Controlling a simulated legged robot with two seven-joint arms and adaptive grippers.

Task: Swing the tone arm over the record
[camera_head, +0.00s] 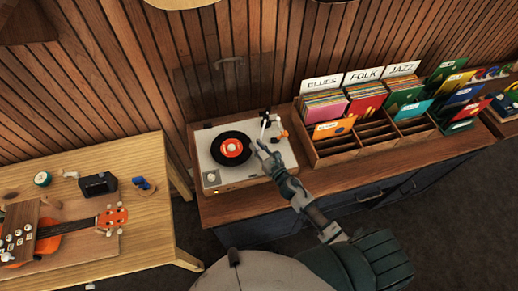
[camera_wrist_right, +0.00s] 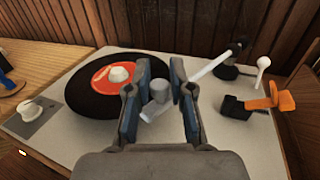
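The turntable (camera_head: 279,164) has a pale top and stands on a wooden cabinet. Its black record (camera_head: 219,157) has a red label and also shows in the right wrist view (camera_wrist_right: 88,108). The white tone arm (camera_wrist_right: 208,67) runs from its dark pivot toward the front, off the record's right side. Its headshell (camera_wrist_right: 155,109) and a grey cylindrical piece (camera_wrist_right: 160,90) sit between my right fingers. My right gripper (camera_head: 264,148) is over the deck's right part, fingers apart around that end (camera_wrist_right: 161,70). Firm contact is not clear. My left gripper is not in view.
An orange-and-black piece (camera_wrist_right: 265,102) and a white post (camera_wrist_right: 262,68) stand right of the tone arm. Record bins (camera_head: 365,137) are to the right on the cabinet. A table (camera_head: 150,225) with a ukulele (camera_head: 80,226) is at left. A slatted wall stands behind.

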